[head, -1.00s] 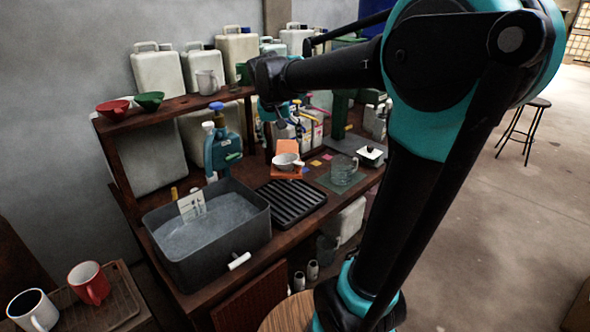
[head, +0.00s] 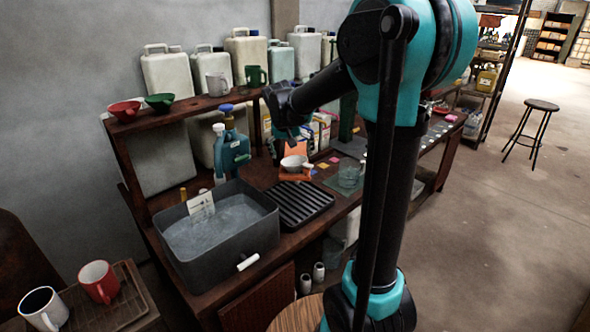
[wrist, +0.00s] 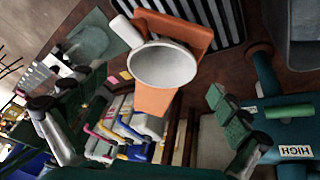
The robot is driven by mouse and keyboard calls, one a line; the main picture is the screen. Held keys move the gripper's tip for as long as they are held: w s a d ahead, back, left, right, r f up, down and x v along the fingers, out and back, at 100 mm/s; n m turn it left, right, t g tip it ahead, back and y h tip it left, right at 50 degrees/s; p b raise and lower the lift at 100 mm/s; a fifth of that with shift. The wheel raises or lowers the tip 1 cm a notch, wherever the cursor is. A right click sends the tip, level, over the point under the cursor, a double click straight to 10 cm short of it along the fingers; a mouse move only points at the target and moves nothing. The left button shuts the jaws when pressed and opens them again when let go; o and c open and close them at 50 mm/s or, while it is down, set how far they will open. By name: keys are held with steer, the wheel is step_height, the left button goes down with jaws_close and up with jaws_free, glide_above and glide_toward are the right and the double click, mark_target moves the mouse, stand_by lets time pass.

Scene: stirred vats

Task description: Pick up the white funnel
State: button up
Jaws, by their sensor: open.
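The white funnel (head: 294,163) rests on an orange-brown stand (head: 293,149) on the wooden bench, just beyond the black ribbed drain rack. In the wrist view the white funnel (wrist: 163,66) shows its round open mouth, with a pale stub sticking out at its upper left. My gripper (head: 289,138) is above and behind the funnel in the head view, apart from it. In the wrist view the fingers of my gripper (wrist: 135,112) are wide apart and empty, with the funnel beyond them, toward the picture's top. The funnel's underside is hidden.
A grey water-filled basin (head: 222,273) stands at the bench's front left, beside the ribbed rack (head: 300,204). A blue-teal pump-like device (head: 231,152) is left of my gripper. A glass beaker (head: 349,174) stands right of the funnel. Red (head: 124,110) and green (head: 160,102) funnels sit on the shelf.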

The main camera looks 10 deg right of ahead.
mark_target(294, 162)
steer(key=shift+a+x, duration=0.1)
steer(key=shift+x, duration=1.25)
steer(key=shift+a+x, duration=0.15)
steer(key=shift+x, duration=1.15)
steer(key=shift+s+f, duration=0.15)
steer(key=shift+s, duration=0.05)
steer(key=c, duration=1)
